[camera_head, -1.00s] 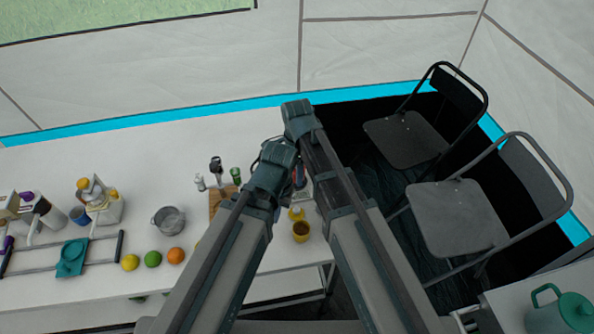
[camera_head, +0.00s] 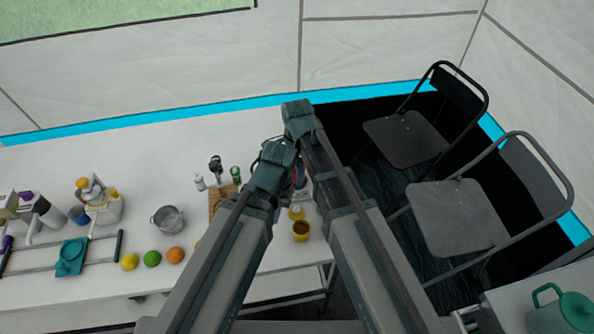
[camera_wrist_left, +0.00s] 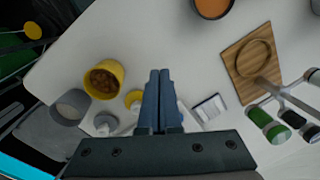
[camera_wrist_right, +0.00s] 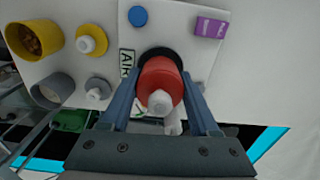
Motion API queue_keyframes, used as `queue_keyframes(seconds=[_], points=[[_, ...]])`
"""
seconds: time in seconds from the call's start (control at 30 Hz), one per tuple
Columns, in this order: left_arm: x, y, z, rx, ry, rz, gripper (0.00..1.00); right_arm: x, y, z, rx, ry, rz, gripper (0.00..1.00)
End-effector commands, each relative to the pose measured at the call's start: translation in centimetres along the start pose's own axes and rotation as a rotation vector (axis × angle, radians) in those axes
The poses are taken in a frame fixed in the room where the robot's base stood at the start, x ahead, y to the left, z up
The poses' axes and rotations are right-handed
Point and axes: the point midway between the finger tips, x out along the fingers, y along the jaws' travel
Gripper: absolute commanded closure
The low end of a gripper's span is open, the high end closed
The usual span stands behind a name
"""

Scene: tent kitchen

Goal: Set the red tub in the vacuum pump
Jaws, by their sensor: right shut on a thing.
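The red tub (camera_wrist_right: 162,80) with a whitish knob is between the fingers of my right gripper (camera_wrist_right: 158,76) in the right wrist view. The gripper is shut on it. The tub is in front of a black ring on the vacuum pump (camera_wrist_right: 118,28), a pale panel with an "AIR" label. I cannot tell whether the tub is seated in the ring or just above it. My left gripper (camera_wrist_left: 157,72) is shut with its fingers together and nothing visible between them, above the white table. In the head view, the arms largely hide both grippers and the pump.
Yellow tub (camera_head: 301,232) and grey tub (camera_wrist_right: 52,90) stand beside the pump. A purple block (camera_wrist_right: 210,27) and blue disc (camera_wrist_right: 138,16) are on its panel. A wooden board (camera_wrist_left: 240,82) lies on the table. Fruit and a metal pot (camera_head: 168,219) stand left; chairs (camera_head: 458,218) stand right.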

Motion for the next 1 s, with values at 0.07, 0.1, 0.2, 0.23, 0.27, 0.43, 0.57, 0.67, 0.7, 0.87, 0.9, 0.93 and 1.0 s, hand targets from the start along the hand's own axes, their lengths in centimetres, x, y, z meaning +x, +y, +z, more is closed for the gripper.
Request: queue_keyframes(seconds=[0.07,0.1,0.2,0.23,0.27,0.43,0.57,0.67,0.7,0.87,0.9,0.93,1.0], points=[[0.3,0.0,0.0,0.0,0.0,0.0,1.0,0.3,0.0,0.0,0.0,0.0,0.0,0.69],[0.3,0.0,0.0,0.0,0.0,0.0,1.0,0.3,0.0,0.0,0.0,0.0,0.0,0.69],[0.5,0.1,0.0,0.0,0.0,0.0,1.0,0.5,0.0,0.0,0.0,0.0,0.0,0.69],[0.6,0.1,0.0,0.0,0.0,0.0,1.0,0.6,0.0,0.0,0.0,0.0,0.0,0.69],[0.6,0.1,0.0,0.0,0.0,0.0,1.0,0.7,0.0,0.0,0.0,0.0,0.0,0.69],[1.0,0.1,-0.1,0.0,0.0,0.0,1.0,1.0,0.0,0.0,0.0,0.0,0.0,0.69],[1.2,0.1,-0.1,0.0,0.0,0.0,1.0,1.2,0.0,0.0,0.0,0.0,0.0,0.69],[1.2,0.1,-0.1,0.0,0.0,0.0,1.0,1.2,0.0,0.0,0.0,0.0,0.0,0.69],[1.2,0.1,-0.1,0.0,0.0,0.0,1.0,1.2,0.0,0.0,0.0,0.0,0.0,0.69],[0.9,0.1,-0.1,0.0,0.0,0.0,1.0,1.0,0.0,0.0,0.0,0.0,0.0,0.69],[0.8,0.1,-0.1,0.0,0.0,0.0,1.0,0.8,0.0,0.0,0.0,0.0,0.0,0.69],[0.8,0.1,0.0,0.0,0.0,0.0,1.0,0.8,0.0,0.0,0.0,0.0,0.0,0.69],[0.5,0.1,0.0,0.0,0.0,0.0,1.0,0.6,0.0,0.0,0.0,0.0,0.0,0.69]])
